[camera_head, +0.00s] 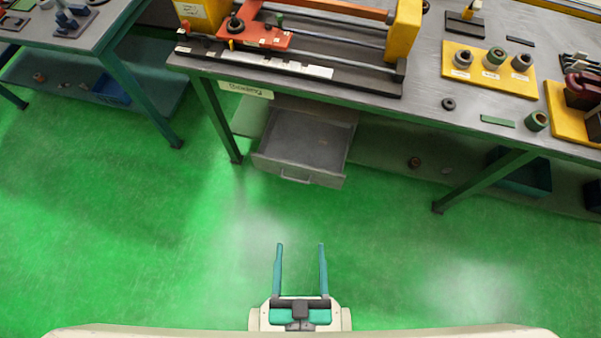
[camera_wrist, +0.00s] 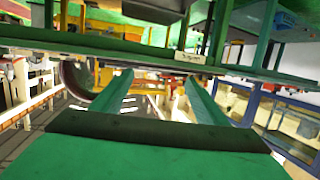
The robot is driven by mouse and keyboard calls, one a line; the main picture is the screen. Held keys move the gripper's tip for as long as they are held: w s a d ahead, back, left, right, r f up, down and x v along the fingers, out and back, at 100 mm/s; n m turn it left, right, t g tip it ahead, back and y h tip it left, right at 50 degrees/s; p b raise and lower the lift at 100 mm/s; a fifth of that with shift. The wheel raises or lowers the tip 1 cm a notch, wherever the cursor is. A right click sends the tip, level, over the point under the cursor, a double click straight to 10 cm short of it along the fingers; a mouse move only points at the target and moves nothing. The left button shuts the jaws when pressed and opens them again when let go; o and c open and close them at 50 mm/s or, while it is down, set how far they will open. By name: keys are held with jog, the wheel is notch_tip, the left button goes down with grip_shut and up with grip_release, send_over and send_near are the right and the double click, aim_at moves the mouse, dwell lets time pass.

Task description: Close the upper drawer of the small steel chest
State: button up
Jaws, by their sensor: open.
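The upper drawer (camera_head: 312,140) of the small steel chest is pulled out from under the middle workbench, in the head view. It is a grey open tray that looks mostly empty, with a bar handle (camera_head: 297,181) on its front. The chest body is mostly hidden under the bench top. My gripper (camera_head: 301,244) is open and empty, with two teal fingers pointing towards the bench. It is in front of the drawer and apart from it. In the wrist view my gripper (camera_wrist: 158,76) also shows spread fingers. I cannot make out the drawer clearly there.
The workbench (camera_head: 430,120) carries a winding machine with yellow ends (camera_head: 403,30) and several small parts. Its left leg (camera_head: 218,120) stands just beside the drawer. A dark bin (camera_head: 522,172) is under the bench at right. The green floor (camera_head: 180,230) before the drawer is clear.

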jog(key=shift+f, duration=0.1)
jog(key=c, duration=0.5)
jog(key=w+f+n, duration=0.1)
jog(key=f, duration=0.1)
jog(key=a+f+n, duration=0.1)
jog(key=w+a+f+n+g, duration=0.1)
jog(key=f+n, duration=0.1)
jog(key=shift+w+a+f+y, duration=0.1)
jog(key=shift+w+f+y, duration=0.2)
grip_shut()
jog(key=n+g+h, duration=0.3)
jog(key=n+g, duration=0.2)
jog(key=n, duration=2.4)
send_near(285, 165)
jog(key=a+f+x, duration=0.1)
jog(key=x, duration=0.3)
jog(key=shift+w+d+r, duration=0.2)
jog(key=shift+w+d, duration=0.4)
jog(key=shift+d, duration=0.1)
